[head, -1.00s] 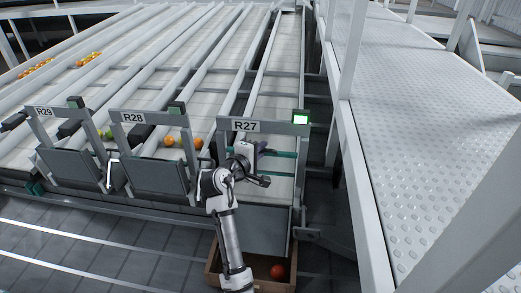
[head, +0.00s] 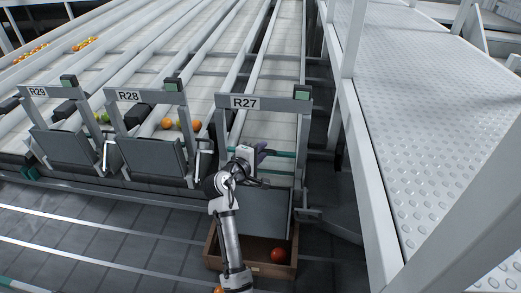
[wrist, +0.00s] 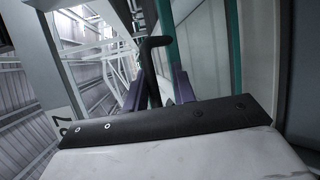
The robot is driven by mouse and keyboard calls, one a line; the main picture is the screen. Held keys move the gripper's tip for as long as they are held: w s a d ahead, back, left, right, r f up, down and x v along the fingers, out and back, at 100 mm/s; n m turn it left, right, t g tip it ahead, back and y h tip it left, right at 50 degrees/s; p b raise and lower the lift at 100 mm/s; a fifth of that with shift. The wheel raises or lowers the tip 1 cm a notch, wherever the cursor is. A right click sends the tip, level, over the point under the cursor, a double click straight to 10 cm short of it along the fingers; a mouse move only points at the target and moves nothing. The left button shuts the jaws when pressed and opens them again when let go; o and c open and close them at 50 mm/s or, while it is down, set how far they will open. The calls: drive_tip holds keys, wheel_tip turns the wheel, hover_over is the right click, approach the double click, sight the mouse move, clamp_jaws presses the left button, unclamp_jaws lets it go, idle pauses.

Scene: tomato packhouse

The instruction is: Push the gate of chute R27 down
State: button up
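The R27 frame (head: 262,102) stands at the right end of the row of chutes. A grey panel (head: 266,212) hangs low at its front, and the pale belt shows through the frame above it; I cannot tell for sure that this panel is the gate. My gripper (head: 262,149) is at the left side of the R27 opening, near the teal bars. In the wrist view its two purple fingers (wrist: 157,90) are apart. A dark bent bar (wrist: 152,65) shows between them, with a gap on the right side; contact is unclear.
A wooden crate (head: 211,246) with a red tomato (head: 278,255) sits below R27. R28's gate (head: 152,157) and R29's gate (head: 62,146) stand raised to the left. A railed metal walkway (head: 420,130) closes off the right. The floor (head: 100,235) at front left is clear.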

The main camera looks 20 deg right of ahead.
drive_tip(key=shift+o, duration=0.3)
drive_tip(key=shift+r, duration=0.15)
drive_tip(key=b+v, duration=0.2)
drive_tip(key=v, duration=1.1)
drive_tip(key=shift+s+a, duration=0.25)
